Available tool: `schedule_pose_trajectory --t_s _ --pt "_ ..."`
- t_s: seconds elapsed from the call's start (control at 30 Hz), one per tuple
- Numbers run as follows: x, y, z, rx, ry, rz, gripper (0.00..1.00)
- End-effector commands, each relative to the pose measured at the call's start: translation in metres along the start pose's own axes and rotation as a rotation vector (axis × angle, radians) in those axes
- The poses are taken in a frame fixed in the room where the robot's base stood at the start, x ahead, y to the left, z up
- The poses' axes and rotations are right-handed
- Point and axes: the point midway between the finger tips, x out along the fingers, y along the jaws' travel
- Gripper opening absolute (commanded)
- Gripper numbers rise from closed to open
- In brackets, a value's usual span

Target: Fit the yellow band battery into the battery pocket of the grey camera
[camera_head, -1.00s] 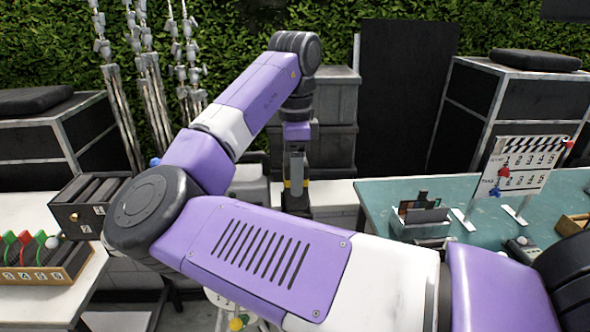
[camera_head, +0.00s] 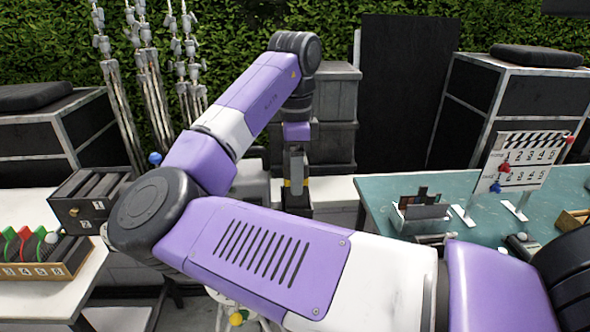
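My gripper (camera_head: 296,178) points down in the middle of the head view, beyond my raised forearm. It is shut on a dark block with a yellow band, which I take to be the yellow band battery (camera_head: 296,202). The block hangs below the fingers; the fingertips are small and hard to see. I cannot make out the grey camera or its battery pocket. My arm hides much of the lower middle of the view.
A teal table (camera_head: 455,188) at right holds a grey holder with dark upright pieces (camera_head: 423,212) and a clapper-style board (camera_head: 521,160). A white table (camera_head: 95,285) at left carries a numbered rack (camera_head: 48,270) and a black slotted box (camera_head: 90,208). Dark cases stand behind.

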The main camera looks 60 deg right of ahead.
Motion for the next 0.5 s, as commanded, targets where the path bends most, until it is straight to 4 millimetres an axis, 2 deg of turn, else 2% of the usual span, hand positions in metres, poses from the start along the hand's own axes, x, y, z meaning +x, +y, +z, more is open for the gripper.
schedule_pose_trajectory --t_s 0.5 --pt "0.014 0.0 0.0 0.0 0.0 -0.001 0.06"
